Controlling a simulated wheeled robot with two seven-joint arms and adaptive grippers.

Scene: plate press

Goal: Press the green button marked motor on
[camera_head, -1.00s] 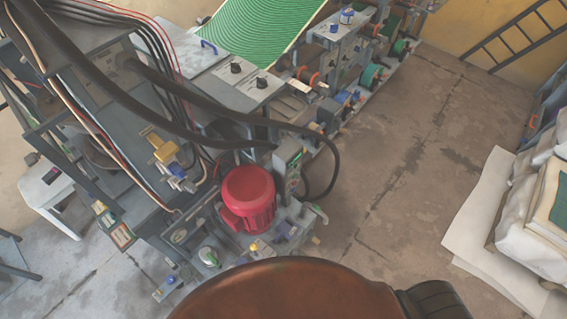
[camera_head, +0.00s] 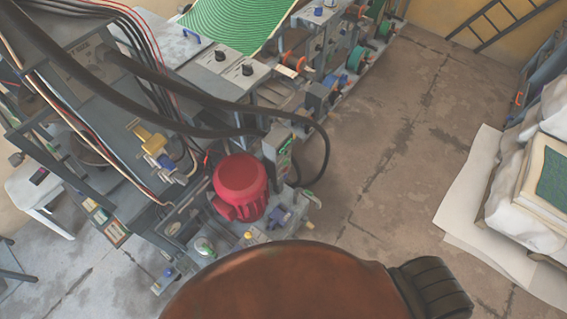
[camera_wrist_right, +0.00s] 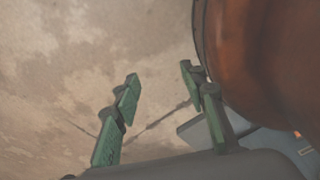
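A grey control box (camera_head: 277,150) with small green and red spots on its face stands beside the red motor (camera_head: 240,186) in the head view. The spots are too small to read, so I cannot tell which is the motor on button. My right gripper (camera_wrist_right: 160,85) shows in the right wrist view with its two green-padded fingers spread apart and nothing between them. It is over bare floor, away from the control box. My left gripper is not in view.
The press with thick black hoses (camera_head: 200,100) fills the left side. A green striped sheet (camera_head: 238,22) lies at the top. White-wrapped stacks (camera_head: 530,205) stand at the right. The concrete floor (camera_head: 390,160) between is clear. My brown body covers the bottom middle.

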